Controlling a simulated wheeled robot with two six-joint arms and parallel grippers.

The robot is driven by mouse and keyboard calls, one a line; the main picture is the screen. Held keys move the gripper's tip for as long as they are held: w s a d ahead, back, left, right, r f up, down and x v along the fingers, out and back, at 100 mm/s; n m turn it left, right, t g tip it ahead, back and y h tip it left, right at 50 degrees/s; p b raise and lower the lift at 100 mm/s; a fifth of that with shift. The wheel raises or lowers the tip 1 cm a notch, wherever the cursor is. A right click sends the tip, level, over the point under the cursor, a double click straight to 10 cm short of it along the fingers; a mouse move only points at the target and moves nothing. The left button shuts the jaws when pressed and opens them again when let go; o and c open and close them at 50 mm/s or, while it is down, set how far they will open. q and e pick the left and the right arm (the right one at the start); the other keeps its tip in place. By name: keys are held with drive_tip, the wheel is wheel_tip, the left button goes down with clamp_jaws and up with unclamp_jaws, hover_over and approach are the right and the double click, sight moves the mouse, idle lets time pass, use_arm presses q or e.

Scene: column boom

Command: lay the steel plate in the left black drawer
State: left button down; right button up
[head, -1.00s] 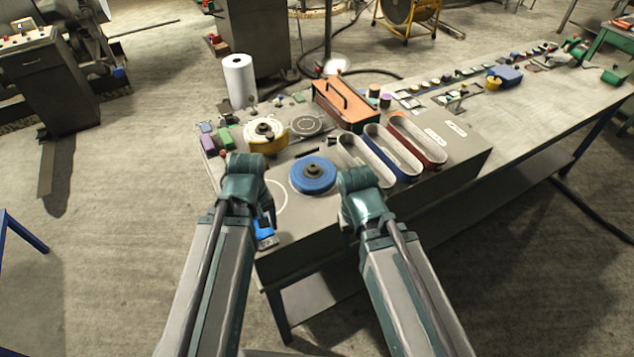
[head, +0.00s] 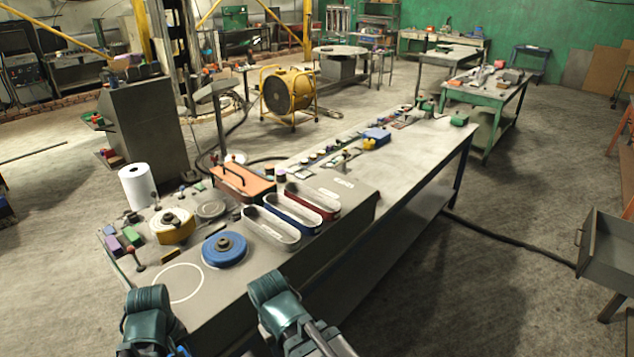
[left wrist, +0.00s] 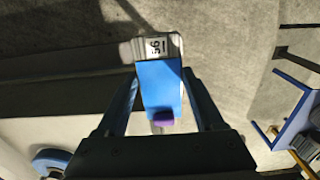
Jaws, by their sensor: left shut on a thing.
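My left gripper (left wrist: 160,88) is shut on a flat blue piece (left wrist: 160,82) in the left wrist view. The piece has a steel-grey end with a number label and a purple bit at its near end. I cannot tell for sure that it is the steel plate. In the head view my left arm is at the bottom, its fingers hidden. My right arm is beside it, its gripper out of sight. An open dark drawer (head: 612,262) stands at the right edge, cut off by the frame. I cannot tell whether it is the left black drawer.
A cable (head: 510,242) crosses the floor towards the drawer. The floor right of the bench is otherwise mostly clear.

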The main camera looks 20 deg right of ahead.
wheel_tip(320, 180, down, 8)
drive_tip(key=b, duration=0.7)
drive_tip(key=shift+s, duration=0.2)
drive_tip(key=shift+d, duration=0.1)
